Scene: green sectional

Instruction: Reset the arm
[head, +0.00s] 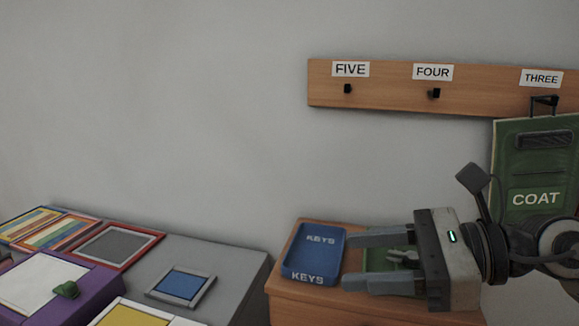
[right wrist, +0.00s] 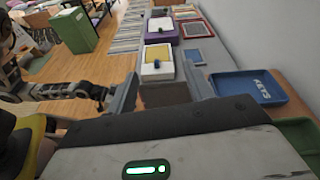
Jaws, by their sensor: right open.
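My right gripper (head: 348,260) reaches in from the right in the head view, its two grey fingers pointing left. It is open and nothing shows held between the fingers. It is over a wooden cabinet top, in front of a green tray (head: 378,262) and just right of a blue KEYS tray (head: 318,252). In the right wrist view the fingers (right wrist: 162,90) stand apart. A dark arm at the left of that view seems to be my left arm; its jaws cannot be made out. The head view does not show it.
A wall rack (head: 390,98) has hooks labelled FIVE, FOUR and THREE; a green COAT panel (head: 535,170) hangs under THREE, close to my right wrist. A grey counter (head: 225,262) with framed panels stands left.

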